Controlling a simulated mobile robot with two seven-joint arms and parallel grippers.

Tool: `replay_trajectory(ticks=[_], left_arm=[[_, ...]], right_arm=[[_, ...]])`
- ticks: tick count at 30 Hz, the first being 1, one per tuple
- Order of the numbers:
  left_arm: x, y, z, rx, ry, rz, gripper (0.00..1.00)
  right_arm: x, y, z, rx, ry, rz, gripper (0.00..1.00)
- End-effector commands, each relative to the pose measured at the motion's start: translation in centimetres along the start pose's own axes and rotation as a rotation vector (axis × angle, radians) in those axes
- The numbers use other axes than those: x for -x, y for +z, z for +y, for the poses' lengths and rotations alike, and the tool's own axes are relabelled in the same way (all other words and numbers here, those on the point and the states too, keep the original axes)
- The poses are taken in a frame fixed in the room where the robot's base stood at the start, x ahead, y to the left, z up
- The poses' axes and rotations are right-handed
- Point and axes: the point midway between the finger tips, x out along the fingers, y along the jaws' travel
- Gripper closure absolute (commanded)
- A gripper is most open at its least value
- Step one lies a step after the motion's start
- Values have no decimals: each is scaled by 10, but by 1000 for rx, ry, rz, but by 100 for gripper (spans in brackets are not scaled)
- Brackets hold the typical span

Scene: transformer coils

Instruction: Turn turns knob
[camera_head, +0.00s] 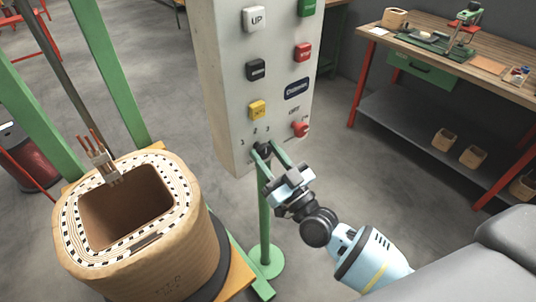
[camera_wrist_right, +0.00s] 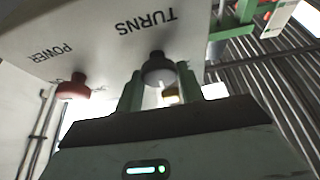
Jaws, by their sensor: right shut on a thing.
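The turns knob (camera_head: 264,148) is a small dark knob low on the front of the pale control panel (camera_head: 228,70), below the digits 1, 2, 3. My right gripper (camera_head: 269,154) reaches it from the lower right, with its green fingers on either side of the knob. In the right wrist view, the grey-black knob (camera_wrist_right: 158,69) sits between the fingers (camera_wrist_right: 158,92), under the upside-down label TURNS. The gripper is shut on it. The knob's exact pointer setting is hard to read. My left gripper is not in view.
A red power knob (camera_head: 300,129) is close by, right of the turns knob; several buttons sit above. A wooden coil (camera_head: 150,262) stands on the left beside green posts. A workbench (camera_head: 440,40) is at the back right. Open floor lies between.

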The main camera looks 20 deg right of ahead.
Motion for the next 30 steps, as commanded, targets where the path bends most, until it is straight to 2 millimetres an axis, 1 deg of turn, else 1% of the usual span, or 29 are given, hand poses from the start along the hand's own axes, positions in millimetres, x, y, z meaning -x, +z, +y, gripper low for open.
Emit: replay_trajectory(ticks=[5,11,21,30], left_arm=[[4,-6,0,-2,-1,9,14],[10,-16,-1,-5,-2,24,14],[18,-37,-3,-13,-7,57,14],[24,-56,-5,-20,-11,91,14]], right_arm=[[-1,-2,-1,-75,32,2,85],[-1,-3,-1,-217,91,3,85],[-2,-4,-1,-480,200,4,85],[-2,-3,-2,-645,266,2,85]])
